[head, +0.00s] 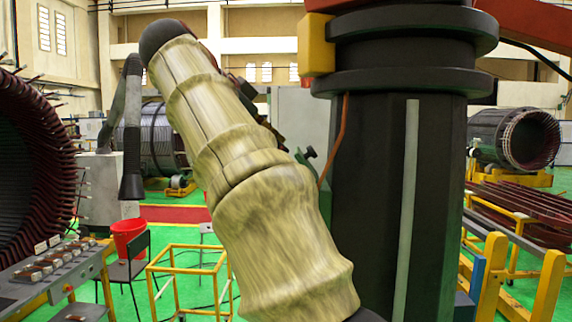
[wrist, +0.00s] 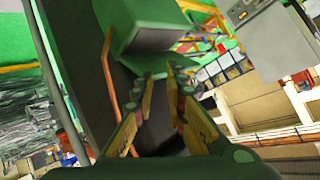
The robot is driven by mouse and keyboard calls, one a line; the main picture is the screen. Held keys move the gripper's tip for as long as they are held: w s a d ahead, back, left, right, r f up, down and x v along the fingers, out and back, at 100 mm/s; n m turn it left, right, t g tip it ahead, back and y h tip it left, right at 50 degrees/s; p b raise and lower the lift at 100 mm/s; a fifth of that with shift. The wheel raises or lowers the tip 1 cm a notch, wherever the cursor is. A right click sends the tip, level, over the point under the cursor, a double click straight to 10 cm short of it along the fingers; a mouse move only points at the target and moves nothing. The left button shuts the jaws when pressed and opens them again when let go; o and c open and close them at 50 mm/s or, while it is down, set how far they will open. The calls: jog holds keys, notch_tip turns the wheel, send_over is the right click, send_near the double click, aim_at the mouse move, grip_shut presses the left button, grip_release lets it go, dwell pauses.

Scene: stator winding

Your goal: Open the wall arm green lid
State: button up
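A green box-shaped part with a dark face (wrist: 143,28), which looks like the green lid, sits against the dark column at the top middle of the wrist view. My gripper (wrist: 162,82) is in the lower middle of that view. Its yellowish fingers stand apart with a dark gap between them, and nothing shows held. Its tips are just below the green part; I cannot tell whether they touch. In the head view only a small green piece (head: 306,167) shows beside the column, behind a pale sleeved arm link. That link hides most of the area around my gripper.
A thick black column (head: 370,190) with an orange cable (head: 334,150) stands right of centre, with a yellow block (head: 316,45) near its top. A yellow frame stand (head: 185,270), a red bucket (head: 128,238) and large stators stand around on the green floor.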

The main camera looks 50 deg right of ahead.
jog(key=f+n+g+h, duration=0.1)
jog(key=f+n, duration=0.1)
jog(key=f+n+g+h, duration=0.1)
jog(key=f+n, duration=0.1)
jog(key=w+f+n+g+h, duration=0.1)
jog(key=f+n, duration=0.1)
jog(key=f, duration=0.1)
jog(key=shift+w, duration=0.1)
grip_shut()
jog(key=w+a+f+n+t+h, duration=0.1)
jog(key=w+a+f+n+h, duration=0.2)
jog(key=n, duration=0.8)
jog(key=w+f+n+t+h, duration=0.25)
jog(key=n+h, duration=0.35)
jog(key=n, duration=0.6)
jog(key=shift+g, duration=0.45)
jog(key=s+p+x, duration=0.1)
jog(key=x, duration=0.3)
jog(key=s+p+x, duration=0.1)
jog(key=x, duration=0.3)
jog(key=p+x, duration=0.1)
jog(key=x, duration=0.2)
jog(key=shift+s+d+r+p, duration=0.3)
jog(key=shift+s+p, duration=0.1)
jog(key=shift+d, duration=0.2)
jog(key=shift+s+r+m+y, duration=0.1)
jog(key=shift+r+m+y, duration=0.05)
jog(key=shift+m+y, duration=0.15)
